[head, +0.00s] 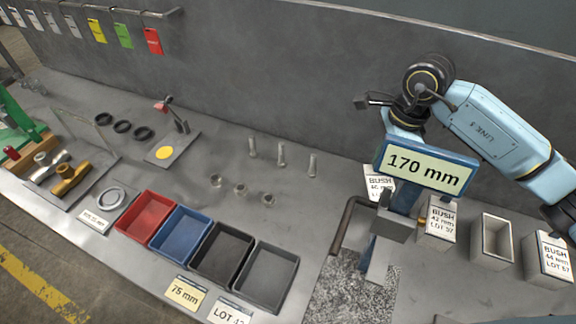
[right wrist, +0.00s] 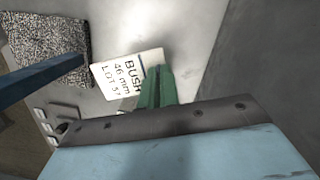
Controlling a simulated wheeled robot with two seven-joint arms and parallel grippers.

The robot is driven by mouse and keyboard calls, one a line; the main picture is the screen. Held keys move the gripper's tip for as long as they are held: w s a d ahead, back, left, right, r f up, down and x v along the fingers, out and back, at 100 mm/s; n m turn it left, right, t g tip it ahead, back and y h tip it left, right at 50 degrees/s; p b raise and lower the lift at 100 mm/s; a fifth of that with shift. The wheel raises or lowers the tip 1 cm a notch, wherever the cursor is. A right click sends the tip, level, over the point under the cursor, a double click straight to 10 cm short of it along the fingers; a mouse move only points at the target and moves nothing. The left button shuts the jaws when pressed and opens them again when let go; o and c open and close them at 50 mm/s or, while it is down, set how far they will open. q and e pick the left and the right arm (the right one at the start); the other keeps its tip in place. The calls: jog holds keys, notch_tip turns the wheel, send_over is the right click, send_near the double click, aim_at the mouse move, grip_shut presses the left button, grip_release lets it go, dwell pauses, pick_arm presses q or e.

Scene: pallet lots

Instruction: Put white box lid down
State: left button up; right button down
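The white box lid (right wrist: 125,72), marked BUSH 46 mm LOT 57, shows in the right wrist view at the tip of my right gripper (right wrist: 157,80). Its green fingers appear shut on the lid's edge. In the head view the lid (head: 378,182) is partly hidden behind the 170 mm sign, which also hides the fingertips. An open white box (head: 491,240) without a lid stands at the right, between a lidded 42 mm box (head: 437,220) and a lidded 44 mm box (head: 549,259). My left gripper is not in view.
The 170 mm sign (head: 426,168) on its blue post stands in front of the lid, by a speckled mat (head: 350,295). Red (head: 146,217), blue (head: 178,233) and dark trays line the front edge. Upright bolts (head: 282,155) stand mid-bench. A grey wall is behind.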

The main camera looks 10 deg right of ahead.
notch_tip(320, 180, down, 6)
jog(key=shift+r, duration=0.1)
notch_tip(320, 180, down, 4)
jog(key=shift+r+b, duration=0.15)
jog(key=shift+b, duration=0.3)
jog(key=shift+f, duration=0.25)
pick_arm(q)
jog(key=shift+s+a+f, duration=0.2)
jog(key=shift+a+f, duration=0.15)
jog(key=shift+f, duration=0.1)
pick_arm(e)
jog(key=shift+f, duration=0.15)
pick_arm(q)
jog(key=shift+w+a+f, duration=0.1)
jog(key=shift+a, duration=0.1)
pick_arm(e)
jog(key=c, duration=1.6)
grip_release()
jog(key=shift+c, duration=0.2)
